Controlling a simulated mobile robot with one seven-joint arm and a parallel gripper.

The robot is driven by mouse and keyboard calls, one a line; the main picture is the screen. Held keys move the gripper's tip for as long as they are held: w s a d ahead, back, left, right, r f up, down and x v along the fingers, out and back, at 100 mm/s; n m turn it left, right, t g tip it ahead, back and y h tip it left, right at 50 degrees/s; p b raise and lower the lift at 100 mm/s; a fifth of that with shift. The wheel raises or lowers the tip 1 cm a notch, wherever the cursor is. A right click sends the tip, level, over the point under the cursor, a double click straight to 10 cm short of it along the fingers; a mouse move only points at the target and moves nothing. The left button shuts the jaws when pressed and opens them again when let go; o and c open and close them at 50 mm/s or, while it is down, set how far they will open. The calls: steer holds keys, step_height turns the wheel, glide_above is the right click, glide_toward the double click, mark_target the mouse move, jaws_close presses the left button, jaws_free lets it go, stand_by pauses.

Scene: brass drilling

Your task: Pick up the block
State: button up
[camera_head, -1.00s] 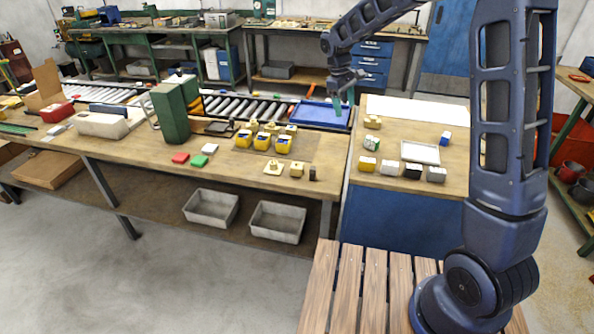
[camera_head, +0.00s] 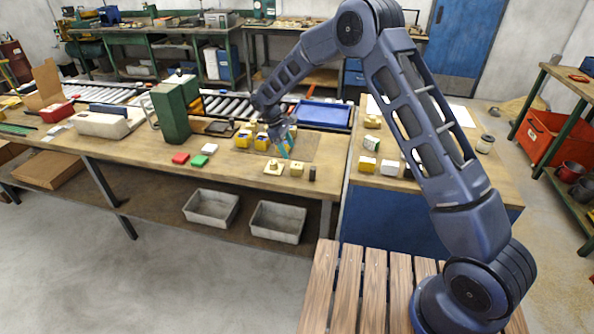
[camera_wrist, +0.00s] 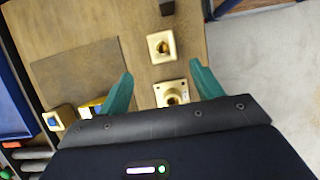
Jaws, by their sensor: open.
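My gripper (camera_head: 285,150) is open and empty, pointing down above the front of the left workbench; its teal fingers also show in the wrist view (camera_wrist: 160,74). A brass block with a round hole (camera_wrist: 161,46) lies just beyond the fingertips in the wrist view, and on the bench in the head view (camera_head: 297,169). A flanged brass piece (camera_wrist: 171,94) lies nearer, seen between the fingers; the head view shows it too (camera_head: 273,168). A small dark block (camera_head: 312,173) stands to the right. Which block the task means cannot be told.
Yellow-and-blue brass pieces (camera_head: 243,139) sit on a dark mat behind, partly hidden by my gripper. A blue tray (camera_head: 322,114) lies further back. A green box (camera_head: 171,115) stands left. The bench's front edge is close to the brass pieces.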

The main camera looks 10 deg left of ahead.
mark_target(296, 165)
steer(key=x, duration=0.5)
steer(key=shift+s+x, duration=0.15)
steer(key=shift+x, duration=1.1)
steer(key=shift+s+x, duration=0.1)
steer(key=shift+x, duration=1.15)
steer(key=shift+d, duration=0.15)
steer(key=c, duration=1.2)
steer(key=shift+r, duration=0.1)
jaws_close()
steer(key=shift+r, duration=0.1)
